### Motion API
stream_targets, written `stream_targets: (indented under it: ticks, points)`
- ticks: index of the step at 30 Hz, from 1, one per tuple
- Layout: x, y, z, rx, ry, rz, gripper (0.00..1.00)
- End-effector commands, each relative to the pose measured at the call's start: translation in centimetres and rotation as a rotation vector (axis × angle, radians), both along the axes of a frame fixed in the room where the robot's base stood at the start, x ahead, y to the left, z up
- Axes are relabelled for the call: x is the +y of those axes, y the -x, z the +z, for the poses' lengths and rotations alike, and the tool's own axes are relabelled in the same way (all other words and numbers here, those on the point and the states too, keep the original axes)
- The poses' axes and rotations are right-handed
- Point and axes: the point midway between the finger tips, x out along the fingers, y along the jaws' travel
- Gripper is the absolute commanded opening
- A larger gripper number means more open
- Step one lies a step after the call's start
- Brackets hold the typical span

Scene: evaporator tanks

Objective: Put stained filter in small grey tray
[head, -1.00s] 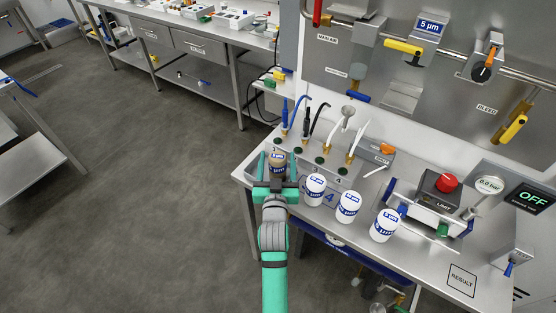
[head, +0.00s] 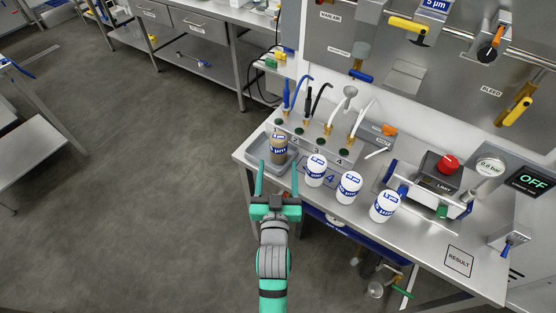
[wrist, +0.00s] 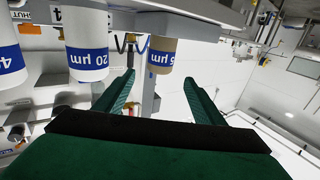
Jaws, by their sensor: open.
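The stained filter (head: 278,152), a brownish cylinder with a blue label band, stands upright in the small grey tray (head: 256,150) at the bench's left end. My gripper (head: 277,166) is open and empty, in front of the filter on the near side, its green fingers pointing toward it. In the wrist view the stained filter (wrist: 161,57) shows beyond the open fingers of my gripper (wrist: 159,76), apart from them. Its base in the tray is partly hidden by the tray's wall.
Several white filters with blue bands, such as one (head: 315,170), stand right of the tray along the bench front. Behind are a numbered block with hoses (head: 312,148) and a test clamp with a red button (head: 447,164). Open floor lies to the left.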

Motion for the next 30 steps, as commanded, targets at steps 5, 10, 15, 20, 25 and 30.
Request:
stream_targets:
  ticks: [5, 10, 15, 20, 25, 30]
  points:
    - [0.2, 1.2, -0.5, 0.006, -0.001, 0.002, 0.63]
    - [0.8, 4.8, -3.2, 0.035, -0.008, 0.013, 0.63]
    - [1.5, 10.7, -6.3, 0.075, -0.015, 0.027, 0.63]
    - [2.0, 16.3, -8.2, 0.111, -0.020, 0.039, 0.63]
    - [2.3, 22.3, -9.3, 0.150, -0.020, 0.051, 0.63]
    - [2.3, 28.1, -9.4, 0.188, -0.016, 0.062, 0.63]
